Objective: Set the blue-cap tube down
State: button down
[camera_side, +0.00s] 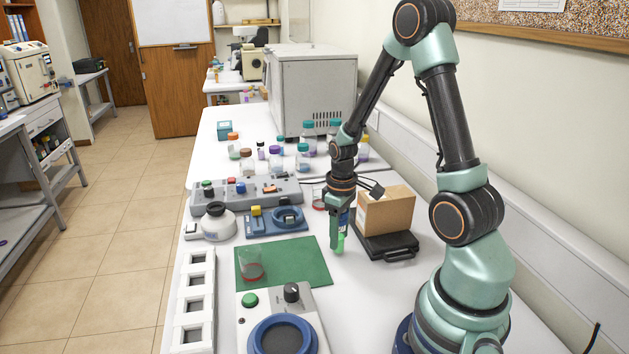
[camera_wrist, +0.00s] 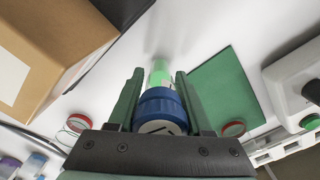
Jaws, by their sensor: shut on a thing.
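The blue-cap tube holds a bright green content and shows in the wrist view (camera_wrist: 161,78), with its blue cap nearest the camera. My gripper (camera_wrist: 157,88) is shut on it, one finger on each side. In the side view my gripper (camera_side: 338,236) points down just right of the green mat, and the green lower end of the tube (camera_side: 341,243) shows at the fingertips. The tube looks roughly upright, close to the white bench. I cannot tell whether its bottom touches the bench.
A cardboard box (camera_side: 386,210) on a black case (camera_side: 388,247) stands close on the right. A white rack with square openings (camera_side: 209,325) is at left. Bare bench lies right of the mat.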

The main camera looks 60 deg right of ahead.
jog(key=shift+f, duration=0.15)
jog(key=shift+c, duration=1.6)
grip_release()
notch_tip(320, 180, up, 12)
jog(key=shift+r, duration=0.2)
jog(key=w+a+r+t, duration=0.1)
jog(key=a+r+t, duration=0.1)
jog(key=a+r, duration=0.3)
jog(key=a, duration=0.2)
jog(key=shift+a+r+h, duration=0.25)
jog(key=shift+a+h, duration=0.1)
jog(key=shift+h, duration=0.05)
jog(key=shift+o, duration=0.4)
jog(key=s+a+r+t, duration=0.1)
jog(key=a+r+t, duration=0.2)
jog(key=a, duration=0.6)
jog(key=shift+s+r+t+y, duration=0.3)
jog(key=shift+s+r+y, duration=0.1)
jog(key=shift+r, duration=0.25)
